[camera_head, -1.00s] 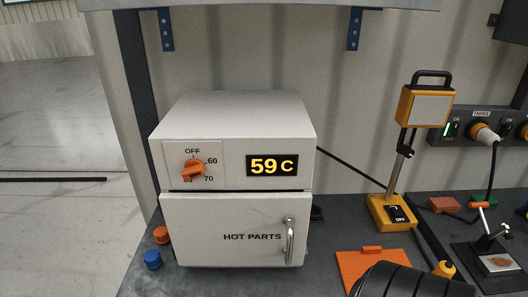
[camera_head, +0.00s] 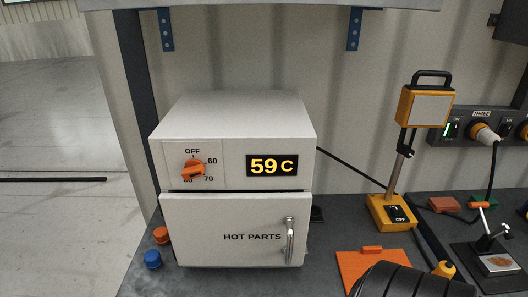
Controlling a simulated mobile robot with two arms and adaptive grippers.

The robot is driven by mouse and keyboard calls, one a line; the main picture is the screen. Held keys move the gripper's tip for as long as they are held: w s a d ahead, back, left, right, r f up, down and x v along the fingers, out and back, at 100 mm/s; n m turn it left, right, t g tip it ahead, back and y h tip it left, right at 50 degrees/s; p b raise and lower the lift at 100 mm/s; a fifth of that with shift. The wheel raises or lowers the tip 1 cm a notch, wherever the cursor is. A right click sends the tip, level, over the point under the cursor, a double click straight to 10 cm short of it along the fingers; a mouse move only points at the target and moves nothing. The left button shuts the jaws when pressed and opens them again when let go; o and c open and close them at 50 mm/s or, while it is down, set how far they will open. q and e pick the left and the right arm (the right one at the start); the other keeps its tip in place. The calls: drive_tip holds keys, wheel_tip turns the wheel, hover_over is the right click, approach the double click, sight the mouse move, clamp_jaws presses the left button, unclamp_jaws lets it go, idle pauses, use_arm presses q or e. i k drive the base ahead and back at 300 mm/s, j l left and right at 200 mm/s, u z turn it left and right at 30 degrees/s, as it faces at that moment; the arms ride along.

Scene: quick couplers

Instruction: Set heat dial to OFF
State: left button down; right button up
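The heat dial (camera_head: 193,169) is an orange knob on the upper left of a white oven's front. Around it are the marks OFF at the top, 60 to the upper right, 70 to the lower right and 80 at the lower left, partly covered. The knob's raised bar lies tilted, its right end up toward the 60 side; it is not in line with OFF. I cannot tell which end is the pointer. The display (camera_head: 271,166) reads 59 C in yellow.
The oven (camera_head: 240,112) has a shut HOT PARTS door (camera_head: 230,250) with a metal handle (camera_head: 290,241). An orange cap (camera_head: 161,235) and a blue cap (camera_head: 152,259) stand left of it. A yellow lamp stand (camera_head: 391,213) stands to the right. The space before the dial is clear.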

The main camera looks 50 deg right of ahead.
sight(194, 168)
drive_tip(key=z, duration=1.45)
